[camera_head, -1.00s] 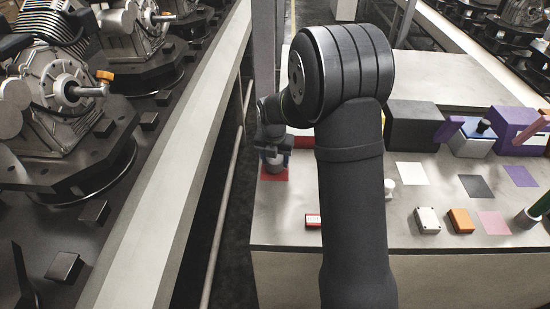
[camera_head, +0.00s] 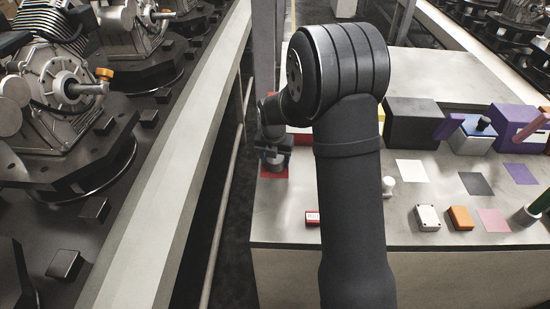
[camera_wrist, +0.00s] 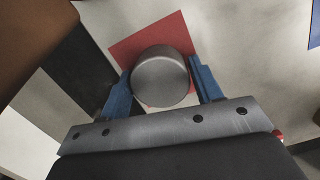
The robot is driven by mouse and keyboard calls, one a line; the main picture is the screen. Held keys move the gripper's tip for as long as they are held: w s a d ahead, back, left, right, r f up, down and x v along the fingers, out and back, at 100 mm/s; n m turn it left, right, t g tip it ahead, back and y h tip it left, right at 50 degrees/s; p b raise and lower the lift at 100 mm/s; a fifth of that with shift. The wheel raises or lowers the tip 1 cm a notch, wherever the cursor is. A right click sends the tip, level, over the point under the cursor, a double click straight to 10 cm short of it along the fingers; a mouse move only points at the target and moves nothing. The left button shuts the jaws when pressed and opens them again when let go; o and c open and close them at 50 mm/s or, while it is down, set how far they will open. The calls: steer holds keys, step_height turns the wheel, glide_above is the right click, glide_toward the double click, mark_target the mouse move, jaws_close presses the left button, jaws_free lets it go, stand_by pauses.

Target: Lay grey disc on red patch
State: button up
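The grey disc (camera_wrist: 160,78) is a short, thick cylinder between the two blue fingers of my gripper (camera_wrist: 161,75) in the wrist view. The fingers lie against its sides. It also shows in the head view (camera_head: 275,165), just below the fingers (camera_head: 275,152). The red patch (camera_wrist: 127,52) is a flat square under the disc, with red showing mainly at the disc's far side and corners. It shows in the head view (camera_head: 271,174) at the left edge of the bench. Whether the disc touches the patch is hard to tell.
The grey bench (camera_head: 345,225) has its left edge close to the patch. To the right are white (camera_head: 412,171), dark grey (camera_head: 476,184), purple (camera_head: 520,174) and pink (camera_head: 493,221) patches. A red-and-white block (camera_head: 313,218) lies in front. My arm hides the bench middle.

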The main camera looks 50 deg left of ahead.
mark_target(273, 163)
steer(key=o, duration=0.4)
steer(key=shift+c, duration=0.2)
steer(key=shift+r, duration=0.1)
step_height(273, 163, up, 17)
steer(key=s+d, duration=0.1)
steer(key=shift+s, duration=0.4)
